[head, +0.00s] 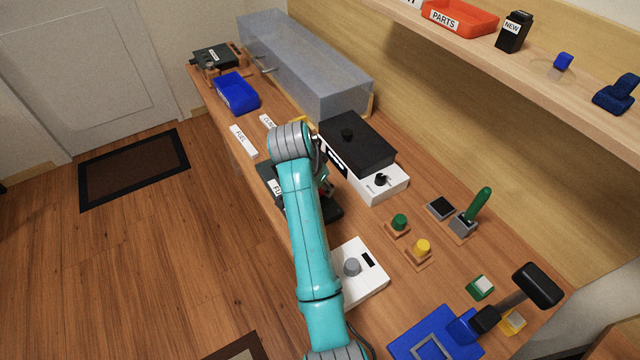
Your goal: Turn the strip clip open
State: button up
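My teal arm reaches over the bench, and its wrist stands above a dark board (331,212). A white strip with partly hidden lettering (277,187) lies on this board. The strip clip cannot be made out for certain; my arm covers much of the board. My gripper (325,183) points down over the board, mostly hidden behind my own wrist and forearm. Only a small dark part of it shows at the right side. Its fingertips are hidden, so I cannot tell whether it is open or touching anything.
A black box and a white box with a dark knob (382,181) stand close right of my wrist. A white knob panel (370,287) is near my forearm. Loose white strips (243,141) and a blue tray (236,93) lie farther back. A shelf (560,75) overhangs at right.

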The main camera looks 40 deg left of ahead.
jog(key=n+y, duration=0.1)
jog(key=n, duration=0.2)
jog(key=n+y, duration=0.1)
jog(key=n, duration=0.3)
jog(key=shift+d+g+y, duration=0.2)
jog(key=shift+g+y, duration=0.2)
jog(key=n+g, duration=0.1)
jog(key=n, duration=0.2)
jog(key=n+g+y, duration=0.1)
jog(key=n, duration=0.2)
jog(key=shift+w+n, duration=0.15)
jog(key=shift+n, duration=0.15)
jog(key=o, duration=1.1)
jog(key=shift+o, duration=0.2)
jog(key=shift+r, duration=0.1)
jog(key=v, duration=0.7)
jog(key=shift+d, duration=0.25)
